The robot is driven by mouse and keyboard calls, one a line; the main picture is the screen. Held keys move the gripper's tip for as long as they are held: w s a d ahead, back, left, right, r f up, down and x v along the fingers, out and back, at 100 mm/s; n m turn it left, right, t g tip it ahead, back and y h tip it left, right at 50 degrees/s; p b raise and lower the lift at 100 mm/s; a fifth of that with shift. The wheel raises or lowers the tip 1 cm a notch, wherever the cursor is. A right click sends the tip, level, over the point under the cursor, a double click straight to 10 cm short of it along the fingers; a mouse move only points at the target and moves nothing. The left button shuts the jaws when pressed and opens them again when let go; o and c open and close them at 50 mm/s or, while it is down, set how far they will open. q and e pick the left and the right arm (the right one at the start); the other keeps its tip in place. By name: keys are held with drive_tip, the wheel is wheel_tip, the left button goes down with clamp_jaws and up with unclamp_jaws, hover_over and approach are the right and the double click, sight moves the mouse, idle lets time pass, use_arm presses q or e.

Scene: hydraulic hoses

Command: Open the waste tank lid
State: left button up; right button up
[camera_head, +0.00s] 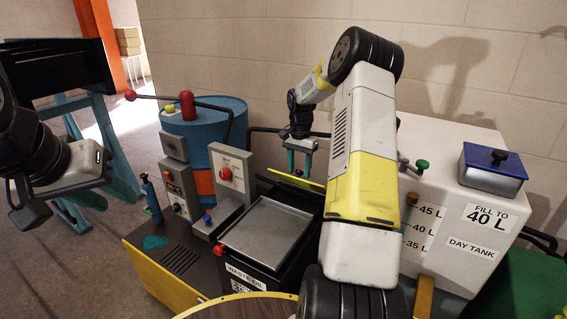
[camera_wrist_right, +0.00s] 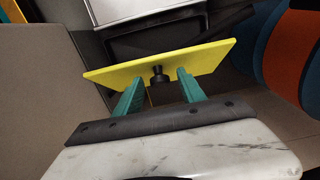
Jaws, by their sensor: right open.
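The waste tank is a black box with a "WASTE OIL" label (camera_head: 246,279) and a grey tray (camera_head: 264,234) on its top. Its yellow lid (camera_head: 292,181) shows nearly edge-on at the tank's back in the head view and looks raised. In the right wrist view the lid (camera_wrist_right: 205,60) faces me, with a black knob (camera_wrist_right: 157,75). My right gripper (camera_head: 301,166) is open behind the lid. Its teal fingers (camera_wrist_right: 158,84) stand on either side of the knob, apart from it. My left gripper (camera_head: 75,185) hangs far left, away from the tank; its fingers are unclear.
A white day tank (camera_head: 455,215) with a blue-lidded box (camera_head: 492,166) stands right of my right arm. A blue drum (camera_head: 218,120), a red-knobbed lever (camera_head: 131,95) and control panels (camera_head: 231,172) stand left of the waste tank. Open floor lies at left.

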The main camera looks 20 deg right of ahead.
drive_tip(key=shift+c, duration=0.2)
clamp_jaws()
idle(1.1)
